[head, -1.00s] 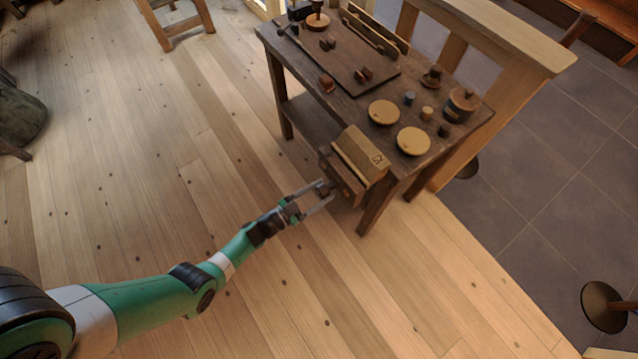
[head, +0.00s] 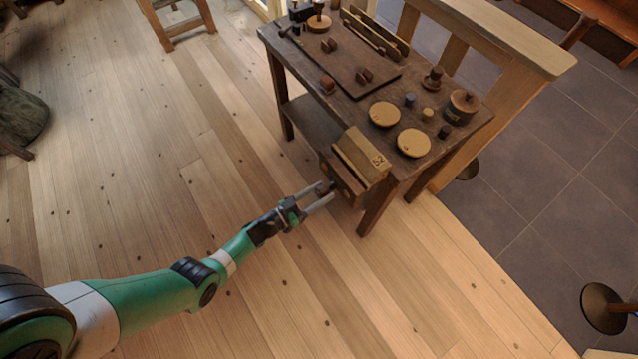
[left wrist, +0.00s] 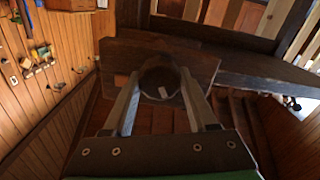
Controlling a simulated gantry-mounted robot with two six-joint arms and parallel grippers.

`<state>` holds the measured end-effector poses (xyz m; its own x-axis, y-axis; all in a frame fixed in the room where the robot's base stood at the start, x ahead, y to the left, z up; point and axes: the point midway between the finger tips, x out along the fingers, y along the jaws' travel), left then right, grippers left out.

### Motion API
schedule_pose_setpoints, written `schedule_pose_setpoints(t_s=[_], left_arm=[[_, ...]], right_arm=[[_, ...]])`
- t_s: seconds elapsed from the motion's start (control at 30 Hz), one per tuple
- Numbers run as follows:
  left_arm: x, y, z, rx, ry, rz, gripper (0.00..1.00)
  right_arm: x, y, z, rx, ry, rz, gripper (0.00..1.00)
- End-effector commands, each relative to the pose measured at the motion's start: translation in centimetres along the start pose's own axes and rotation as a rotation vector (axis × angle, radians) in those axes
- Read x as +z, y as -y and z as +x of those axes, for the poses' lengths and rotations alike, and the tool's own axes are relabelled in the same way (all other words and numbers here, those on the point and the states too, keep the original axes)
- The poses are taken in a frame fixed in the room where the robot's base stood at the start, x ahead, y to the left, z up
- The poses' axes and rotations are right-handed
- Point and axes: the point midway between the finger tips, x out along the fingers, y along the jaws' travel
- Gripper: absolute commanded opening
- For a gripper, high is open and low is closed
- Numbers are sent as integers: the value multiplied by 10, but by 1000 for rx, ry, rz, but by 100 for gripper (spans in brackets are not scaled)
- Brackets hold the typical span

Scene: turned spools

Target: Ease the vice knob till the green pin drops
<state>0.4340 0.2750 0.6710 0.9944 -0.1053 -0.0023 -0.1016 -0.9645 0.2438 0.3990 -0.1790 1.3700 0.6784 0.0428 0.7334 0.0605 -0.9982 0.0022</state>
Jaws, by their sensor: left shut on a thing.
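The wooden vice (head: 362,158) is on the front edge of the dark workbench, with a pale block marked with digits on top and a dark front jaw (head: 345,180). My left gripper (head: 328,190) is shut on the dark round vice knob at the jaw's front. In the left wrist view the knob (left wrist: 160,78) sits between the two fingers, with a small pale mark on its face. I cannot make out a green pin in either view. My right gripper is not in view.
The workbench (head: 310,62) carries two round pale discs (head: 384,114) (head: 414,143), several small pegs, a lidded dark pot (head: 461,106) and a board with small blocks. The plank floor in front is clear.

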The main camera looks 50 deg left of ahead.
Motion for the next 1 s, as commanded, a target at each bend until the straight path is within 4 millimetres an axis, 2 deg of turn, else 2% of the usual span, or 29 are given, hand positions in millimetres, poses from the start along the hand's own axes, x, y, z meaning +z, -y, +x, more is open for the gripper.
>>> schedule_pose_setpoints(t_s=[0.17, 0.2, 0.33, 0.77, 0.87, 1.0], left_arm=[[2, 1, 0, -4, 6, 1, 2], [2, 1, 0, -4, 7, 1, 63], [1, 1, 0, -3, 4, 2, 87], [0, 0, -1, -2, 1, 2, 88], [-1, 1, -10, -4, 2, 1, 88], [-3, 1, -37, -8, 3, -1, 88]], right_arm=[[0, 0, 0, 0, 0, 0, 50], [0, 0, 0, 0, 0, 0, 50], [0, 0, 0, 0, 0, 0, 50], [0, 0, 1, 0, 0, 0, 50], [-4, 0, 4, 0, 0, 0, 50], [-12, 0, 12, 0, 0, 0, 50]])
